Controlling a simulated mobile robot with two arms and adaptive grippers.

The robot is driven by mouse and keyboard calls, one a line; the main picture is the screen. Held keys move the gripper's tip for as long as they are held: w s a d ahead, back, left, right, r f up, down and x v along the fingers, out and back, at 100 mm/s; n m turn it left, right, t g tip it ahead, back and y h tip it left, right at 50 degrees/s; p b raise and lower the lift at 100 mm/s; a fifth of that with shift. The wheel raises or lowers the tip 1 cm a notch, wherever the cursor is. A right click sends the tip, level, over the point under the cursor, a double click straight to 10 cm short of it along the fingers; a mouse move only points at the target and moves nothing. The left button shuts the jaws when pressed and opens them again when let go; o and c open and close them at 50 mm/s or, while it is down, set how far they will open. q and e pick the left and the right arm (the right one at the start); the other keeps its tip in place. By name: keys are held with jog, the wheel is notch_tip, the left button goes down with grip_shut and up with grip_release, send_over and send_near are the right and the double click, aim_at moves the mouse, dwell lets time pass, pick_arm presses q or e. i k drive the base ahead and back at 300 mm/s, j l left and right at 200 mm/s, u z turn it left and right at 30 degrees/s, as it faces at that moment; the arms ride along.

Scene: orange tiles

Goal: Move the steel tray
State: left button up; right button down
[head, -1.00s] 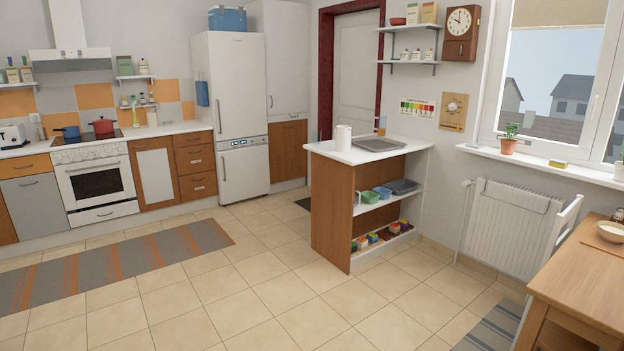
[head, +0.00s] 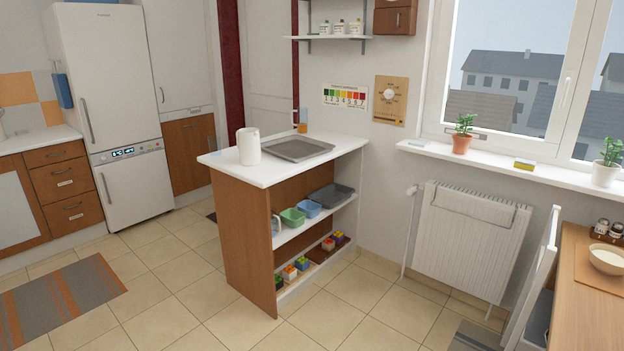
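The steel tray (head: 297,149) is a grey, shallow, rectangular tray. It lies flat on the white top of the small shelf unit (head: 242,177) in the middle of the head view. A white paper roll or canister (head: 248,146) stands just left of it, and a small orange and blue item (head: 302,122) stands behind it. Another dark grey tray (head: 331,195) sits on the shelf below; I cannot tell its material. Neither of my grippers shows in this view.
The shelf unit's open side holds a green bin (head: 292,217), a blue bin (head: 307,208) and several small colourful items. A radiator (head: 470,240) and a wooden table (head: 592,295) with a bowl (head: 606,259) are on the right. The tiled floor (head: 200,315) in front is clear.

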aim_at(294, 148)
jog(key=i, duration=2.45)
